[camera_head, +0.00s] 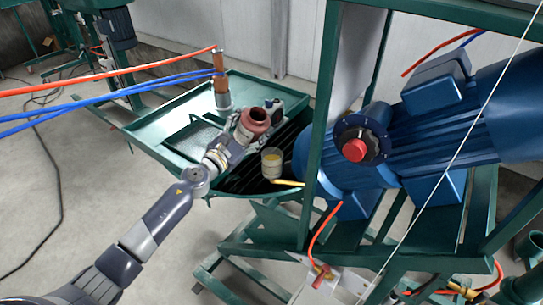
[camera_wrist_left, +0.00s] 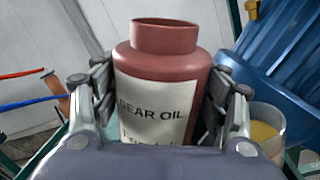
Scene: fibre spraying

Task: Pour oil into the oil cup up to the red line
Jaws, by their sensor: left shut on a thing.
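My left gripper (camera_head: 243,129) is shut on a red-brown oil bottle (camera_head: 256,117) and holds it above the green machine tray. In the left wrist view the bottle (camera_wrist_left: 160,75) sits between the two fingers (camera_wrist_left: 160,105), open mouth up, with a white "GEAR OIL" label. It looks upright or only slightly tilted. The oil cup (camera_head: 272,163) is a clear cup with yellow liquid, just right of and below the bottle in the head view. It also shows at the lower right of the left wrist view (camera_wrist_left: 268,130), apart from the bottle. I cannot make out a red line. My right gripper is not in view.
The green tray (camera_head: 150,128) carries an upright copper-coloured cylinder (camera_head: 220,82) with red and blue hoses. A big blue motor (camera_head: 430,125) with a red knob (camera_head: 355,150) and a green frame post (camera_head: 322,110) stand close right of the cup. Floor at left is open.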

